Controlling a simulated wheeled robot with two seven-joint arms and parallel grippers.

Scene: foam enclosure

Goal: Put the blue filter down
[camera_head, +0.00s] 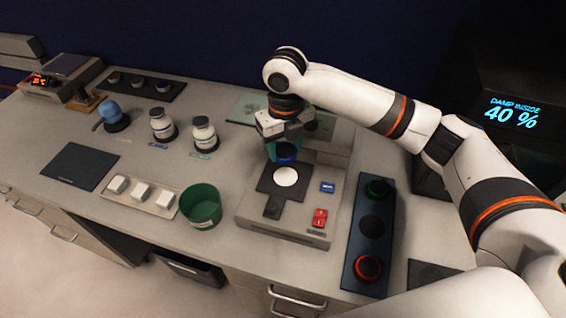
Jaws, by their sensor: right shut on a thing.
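My right gripper (281,148) comes down from above over the back of a grey bench device (255,224). It is shut on a blue piece, which I take for the blue filter (286,158); the fingers and wrist hide much of it. The filter is just behind a white disc (286,176) on the device's dark square plate. I cannot tell whether the filter touches the device. My left gripper is out of view.
A green tub (201,206) stands left of the device, beside a tray of white blocks (141,193). Two labelled bottles stand behind. A dark panel (369,240) with green and red rings lies right. A dark mat (79,167) lies far left. A screen (511,113) reads 40 %.

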